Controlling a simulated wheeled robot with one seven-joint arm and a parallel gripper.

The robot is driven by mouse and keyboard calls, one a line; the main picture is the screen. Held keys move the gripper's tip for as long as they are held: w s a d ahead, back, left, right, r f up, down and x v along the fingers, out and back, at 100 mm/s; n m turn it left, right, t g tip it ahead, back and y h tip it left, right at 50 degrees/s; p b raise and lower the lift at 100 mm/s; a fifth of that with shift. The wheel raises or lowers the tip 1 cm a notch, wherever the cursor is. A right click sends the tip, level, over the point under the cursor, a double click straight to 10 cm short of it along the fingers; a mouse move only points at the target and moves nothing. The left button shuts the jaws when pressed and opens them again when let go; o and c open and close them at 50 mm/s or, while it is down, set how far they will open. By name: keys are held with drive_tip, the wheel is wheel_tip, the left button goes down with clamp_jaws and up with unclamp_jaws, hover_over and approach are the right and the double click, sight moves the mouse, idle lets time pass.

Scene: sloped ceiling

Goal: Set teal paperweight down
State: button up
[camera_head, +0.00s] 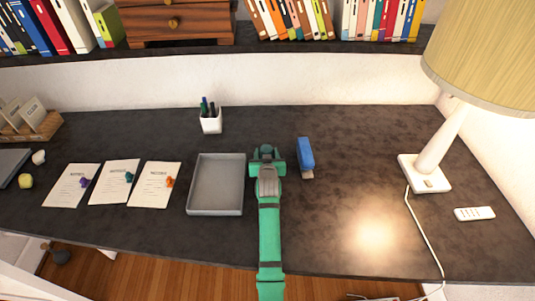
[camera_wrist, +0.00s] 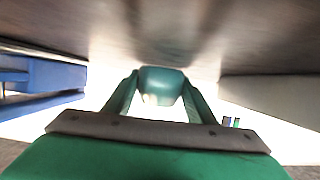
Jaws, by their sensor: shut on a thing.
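My gripper (camera_head: 266,158) is over the dark desk, between the grey tray and the blue stapler. In the wrist view, its fingers are shut on a rounded teal paperweight (camera_wrist: 162,82). The paperweight is close to the desk surface, but I cannot tell whether it touches it. In the head view, my gripper mostly hides it.
The grey tray (camera_head: 215,211) is just left of my gripper, and the blue stapler (camera_head: 306,155) is close on its right. A pen cup (camera_head: 211,124) stands behind. Right of the stapler, the desk (camera_head: 370,170) is clear up to the lamp (camera_head: 430,172) and its cord.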

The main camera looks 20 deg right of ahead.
drive_tip(key=o, duration=1.3)
drive_tip(key=shift+s+f, duration=0.15)
drive_tip(key=shift+f, duration=0.35)
drive_tip(key=shift+s+f, duration=0.15)
drive_tip(key=shift+f, duration=0.35)
drive_tip(key=shift+d+r, duration=0.1)
drive_tip(key=shift+r, duration=0.4)
drive_tip(key=v, duration=0.5)
drive_tip(key=r+v, duration=0.1)
drive_tip(key=v, duration=0.4)
drive_tip(key=shift+s+a+r, duration=0.1)
drive_tip(key=shift+s+a, duration=0.05)
drive_tip(key=shift+a, duration=0.05)
drive_tip(key=shift+s+r, duration=0.15)
drive_tip(key=shift+s, duration=0.35)
drive_tip(key=shift+a, duration=0.1)
drive_tip(key=shift+a, duration=0.1)
